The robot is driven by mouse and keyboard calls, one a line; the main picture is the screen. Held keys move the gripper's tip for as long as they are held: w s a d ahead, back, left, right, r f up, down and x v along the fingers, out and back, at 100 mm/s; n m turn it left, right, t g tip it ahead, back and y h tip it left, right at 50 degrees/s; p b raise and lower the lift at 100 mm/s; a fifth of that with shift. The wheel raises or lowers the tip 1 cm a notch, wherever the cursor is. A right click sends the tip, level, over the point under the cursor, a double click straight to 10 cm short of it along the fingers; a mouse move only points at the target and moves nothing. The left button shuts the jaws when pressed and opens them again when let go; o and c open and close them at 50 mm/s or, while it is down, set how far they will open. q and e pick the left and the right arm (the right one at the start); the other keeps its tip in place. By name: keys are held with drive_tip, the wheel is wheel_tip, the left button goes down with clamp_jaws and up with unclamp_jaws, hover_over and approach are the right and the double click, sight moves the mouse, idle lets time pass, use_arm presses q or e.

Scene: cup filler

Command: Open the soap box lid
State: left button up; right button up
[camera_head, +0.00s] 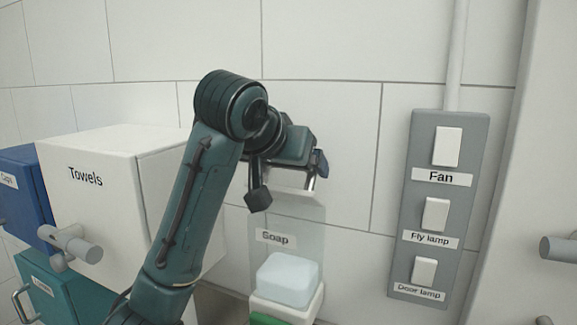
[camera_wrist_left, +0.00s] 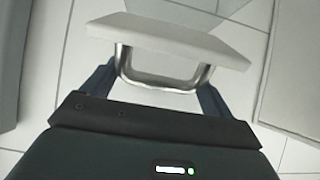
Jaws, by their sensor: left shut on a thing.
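The soap box is a translucent panel labelled "Soap" (camera_head: 275,238) on the tiled wall, with a pale soap block (camera_head: 287,278) in the white tray (camera_head: 300,312) below. The white lid (camera_head: 288,191) is seen nearly edge-on, raised above the label and clear of the soap. Its metal U-shaped handle (camera_head: 311,180) shows under my left gripper (camera_head: 290,172). In the left wrist view, the handle (camera_wrist_left: 160,84) lies between the fingers of my left gripper (camera_wrist_left: 158,90), with the lid (camera_wrist_left: 168,38) beyond it. My left gripper is shut on the handle. My right gripper is out of view.
A white "Towels" box (camera_head: 90,175) with a grey knob (camera_head: 78,244) stands left of my arm. A blue box (camera_head: 25,195) and teal box (camera_head: 60,292) are farther left. A grey switch panel (camera_head: 440,205) is on the right. Bare wall lies between it and the soap box.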

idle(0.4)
use_arm(q)
drive_tip(key=o, duration=1.2)
drive_tip(key=v, duration=1.3)
drive_tip(key=shift+r, duration=0.1)
drive_tip(key=shift+c, duration=0.2)
